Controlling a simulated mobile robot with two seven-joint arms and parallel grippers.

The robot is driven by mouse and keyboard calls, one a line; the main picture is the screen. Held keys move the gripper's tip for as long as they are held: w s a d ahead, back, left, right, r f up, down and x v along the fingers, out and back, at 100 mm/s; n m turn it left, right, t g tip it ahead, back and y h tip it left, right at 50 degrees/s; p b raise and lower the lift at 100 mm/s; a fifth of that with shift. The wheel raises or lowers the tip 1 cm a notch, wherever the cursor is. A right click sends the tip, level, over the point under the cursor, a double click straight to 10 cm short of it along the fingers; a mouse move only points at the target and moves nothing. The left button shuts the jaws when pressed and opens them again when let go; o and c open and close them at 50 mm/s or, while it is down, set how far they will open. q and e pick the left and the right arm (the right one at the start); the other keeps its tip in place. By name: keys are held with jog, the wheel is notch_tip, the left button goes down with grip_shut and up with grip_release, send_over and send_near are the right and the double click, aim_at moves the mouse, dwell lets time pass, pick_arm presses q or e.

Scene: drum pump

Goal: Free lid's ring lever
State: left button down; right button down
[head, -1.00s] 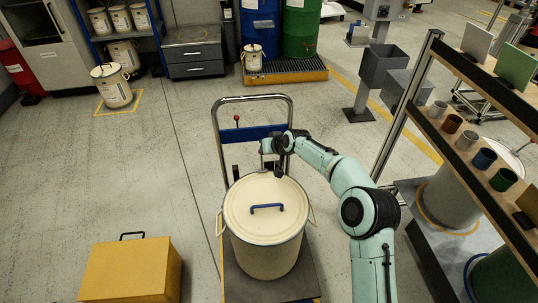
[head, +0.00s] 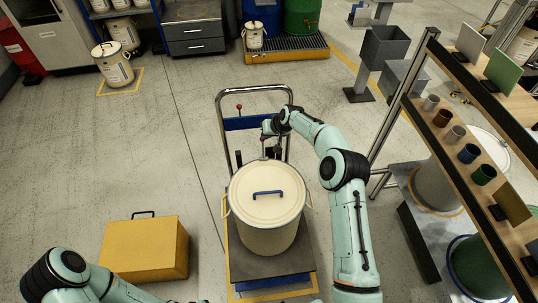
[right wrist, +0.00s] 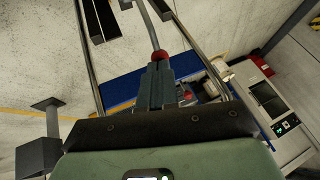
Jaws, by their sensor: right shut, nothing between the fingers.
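The cream drum (head: 267,236) stands upright on the trolley deck (head: 300,262). Its cream lid (head: 267,207), with a blue handle (head: 268,193), sits on top. My right gripper (head: 264,150) is just beyond the lid's far rim, shut and empty. In the right wrist view its dark fingers (right wrist: 158,75) are together, just below a red knob on a rod (right wrist: 160,55) in the picture. I cannot tell whether they touch it. The ring lever's state is too small to tell in the head view. My left arm enters at lower left; its gripper is out of view.
The trolley's push handle (head: 253,88) and blue crossbar (head: 256,122) rise behind the drum. A yellow case (head: 145,250) lies on the floor to the left. A shelf rack (head: 400,115) with small cups stands to the right. Open floor lies at left.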

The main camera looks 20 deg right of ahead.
dwell(0.3)
